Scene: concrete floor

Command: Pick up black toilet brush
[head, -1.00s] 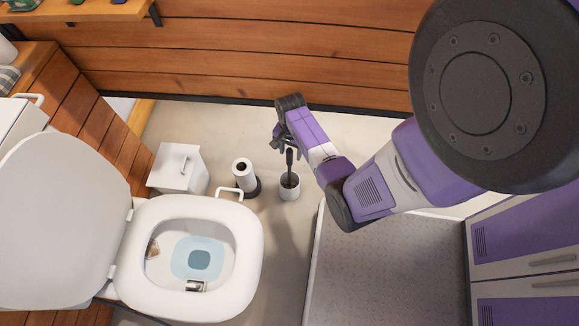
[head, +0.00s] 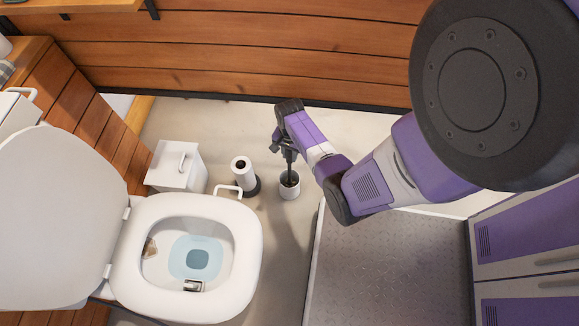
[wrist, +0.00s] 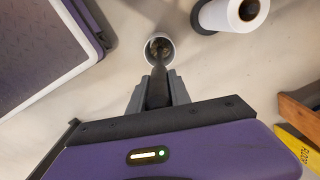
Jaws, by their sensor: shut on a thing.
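The black toilet brush (head: 290,170) stands with its head inside a small white cup-shaped holder (head: 289,191) on the floor, right of the toilet. In the wrist view the brush's dark handle (wrist: 158,84) runs up from the round white holder (wrist: 150,46) to between my fingers. My gripper (head: 286,151) is at the top part of the handle, and in the wrist view my gripper (wrist: 157,92) is shut on it. The brush head is mostly hidden inside the holder.
A toilet paper stand (head: 244,175) is just left of the holder, and a white bin (head: 176,167) is farther left. The open toilet (head: 240,270) is at lower left. A grey raised tray (head: 385,270) lies at right. A wooden wall (head: 240,50) is behind.

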